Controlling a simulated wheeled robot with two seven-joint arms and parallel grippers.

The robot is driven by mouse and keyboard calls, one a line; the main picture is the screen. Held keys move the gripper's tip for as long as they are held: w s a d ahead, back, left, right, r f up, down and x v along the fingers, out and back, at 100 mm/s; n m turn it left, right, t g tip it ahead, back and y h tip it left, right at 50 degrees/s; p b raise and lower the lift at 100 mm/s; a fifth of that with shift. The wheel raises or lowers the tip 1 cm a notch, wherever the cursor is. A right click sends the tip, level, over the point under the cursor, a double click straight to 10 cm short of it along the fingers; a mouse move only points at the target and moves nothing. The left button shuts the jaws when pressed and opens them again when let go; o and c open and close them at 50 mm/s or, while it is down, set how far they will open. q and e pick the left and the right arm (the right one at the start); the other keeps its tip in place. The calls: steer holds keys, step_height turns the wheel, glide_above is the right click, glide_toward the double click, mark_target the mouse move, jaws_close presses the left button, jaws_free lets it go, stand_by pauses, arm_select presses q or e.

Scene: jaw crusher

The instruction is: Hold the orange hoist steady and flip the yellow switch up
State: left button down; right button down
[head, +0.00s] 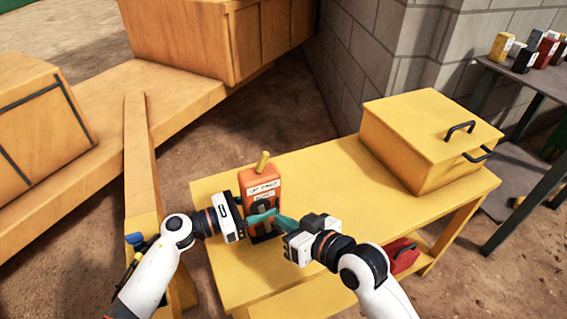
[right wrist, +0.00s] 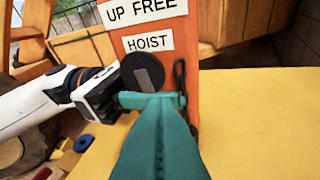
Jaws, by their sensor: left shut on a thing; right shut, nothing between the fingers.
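The orange hoist box (head: 262,179) stands upright near the left end of the yellow table, with white labels on its front. Its "HOIST" label also shows in the right wrist view (right wrist: 148,42). A yellow stub (head: 263,160) leans slightly right on its top; I cannot tell whether this is the switch. My left gripper (head: 262,216) comes from the left and is shut on the hoist's lower part. My right gripper (head: 280,220) is shut and empty, its teal fingertips close in front of the hoist's lower front. Contact is unclear. The fingers hide part of the front.
The yellow table (head: 335,200) has free room right of the hoist. A yellow lidded box (head: 420,130) with black handles stands at its right end. A red case (head: 402,257) sits below. A dark shelf with several small containers is at far right.

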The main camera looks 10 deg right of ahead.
mark_target(262, 162)
steer(key=w+d+r+m+y, duration=0.2)
steer(key=d+m+y, duration=0.3)
steer(key=d+m, duration=0.1)
steer(key=w+d+r+m+y, duration=0.1)
steer(key=d+r+m+y, duration=0.2)
steer(key=d+m+y, duration=0.2)
steer(key=d+m, duration=0.1)
steer(key=m, duration=0.2)
steer(key=shift+w+r+m, duration=0.15)
steer(key=shift+w+m, duration=0.2)
steer(key=shift+m, duration=0.05)
steer(key=s+a+x, duration=0.1)
steer(key=s+x, duration=0.1)
steer(key=x, duration=1)
steer(key=shift+a+r, duration=0.4)
steer(key=shift+r, duration=0.05)
